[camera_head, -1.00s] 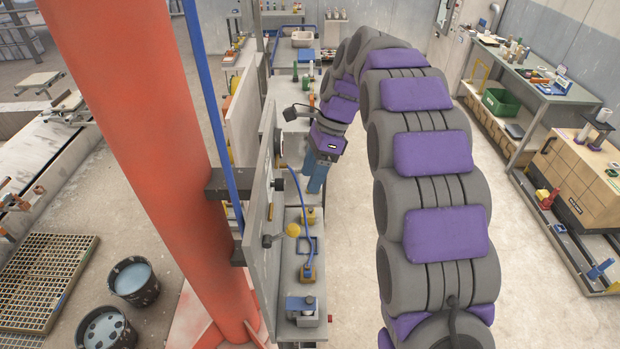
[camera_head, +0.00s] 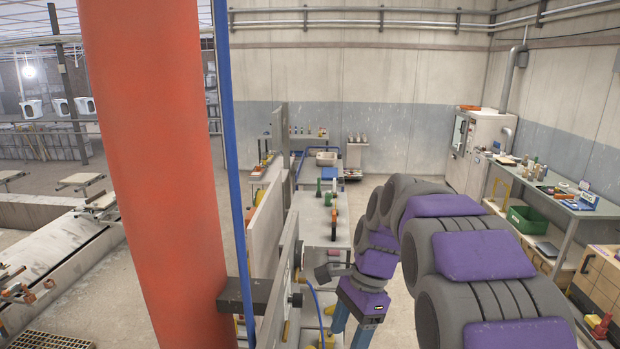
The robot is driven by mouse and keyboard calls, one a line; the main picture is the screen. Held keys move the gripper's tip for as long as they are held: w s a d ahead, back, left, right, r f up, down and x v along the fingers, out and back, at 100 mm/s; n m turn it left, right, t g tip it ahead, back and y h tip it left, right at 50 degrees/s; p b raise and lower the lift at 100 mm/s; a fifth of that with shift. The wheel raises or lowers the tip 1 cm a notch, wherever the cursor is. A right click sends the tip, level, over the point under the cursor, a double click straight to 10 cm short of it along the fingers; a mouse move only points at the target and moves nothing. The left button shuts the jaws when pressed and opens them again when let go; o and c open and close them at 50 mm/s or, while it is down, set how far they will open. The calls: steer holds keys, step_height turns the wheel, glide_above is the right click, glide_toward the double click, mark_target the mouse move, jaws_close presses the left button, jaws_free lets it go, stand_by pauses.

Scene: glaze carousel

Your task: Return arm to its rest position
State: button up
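My arm, grey with purple pads, arches from the lower right up and forward, then bends down to my gripper (camera_head: 351,325). The gripper has a purple and grey body and two blue fingers pointing down. A gap shows between the fingers, and I see nothing held in it. It hangs just right of the upright grey panel, over or beside the narrow bench. The lower ends of the fingers are close to the picture's bottom edge, so what lies beneath them is hidden.
A thick orange column (camera_head: 160,180) stands close on the left, with a blue pipe (camera_head: 232,160) beside it. A grey panel (camera_head: 281,285) stands near the gripper. A side bench with a green bin (camera_head: 527,219) is at right. A pale cabinet (camera_head: 485,150) stands at the back.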

steer(key=s+d+f+n+h+b, duration=0.1)
steer(key=s+d+f+n+b, duration=0.2)
steer(key=s+f+n+b, duration=0.3)
steer(key=s+d+f+n+h+b, duration=0.2)
steer(key=s+f+n+b, duration=0.5)
steer(key=s+f, duration=1.1)
steer(key=s+d+b, duration=0.1)
steer(key=s+b, duration=0.3)
steer(key=s, duration=0.1)
steer(key=shift+s+d+f+n+t+b, duration=0.25)
steer(key=shift+d+n+t+b, duration=0.05)
steer(key=shift+d+b, duration=0.1)
